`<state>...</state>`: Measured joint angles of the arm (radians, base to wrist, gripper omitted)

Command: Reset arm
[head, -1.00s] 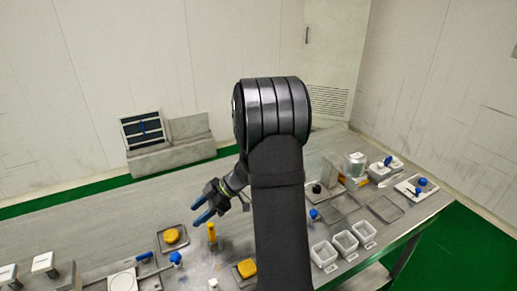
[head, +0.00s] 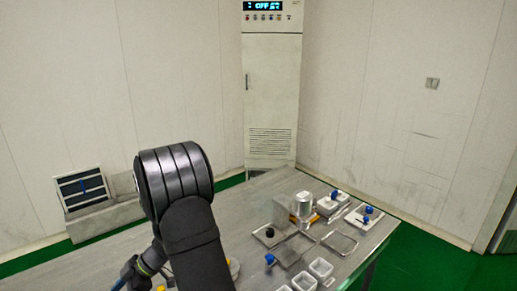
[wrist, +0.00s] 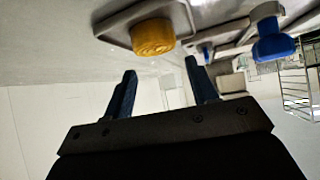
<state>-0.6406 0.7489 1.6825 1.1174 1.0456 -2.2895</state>
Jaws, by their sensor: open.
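My gripper (wrist: 160,66) is open and empty in the wrist view, with its two blue fingers spread apart. In the head view only part of it (head: 125,276) shows, at the lower left, cut by the bottom edge. My black arm stands in the left half of the head view and hides part of the table. In the wrist view a round yellow piece (wrist: 153,37) on a grey tray (wrist: 115,24) lies beyond the fingers, apart from them. A blue-knobbed part (wrist: 272,42) is to its right.
The metal table (head: 262,196) holds white containers (head: 320,267), grey trays (head: 340,243), a clear block with a metal cylinder (head: 303,203) and blue-knobbed parts (head: 366,214). A tall cabinet (head: 271,90) with an "OFF" display stands behind. The space above the table's right side is clear.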

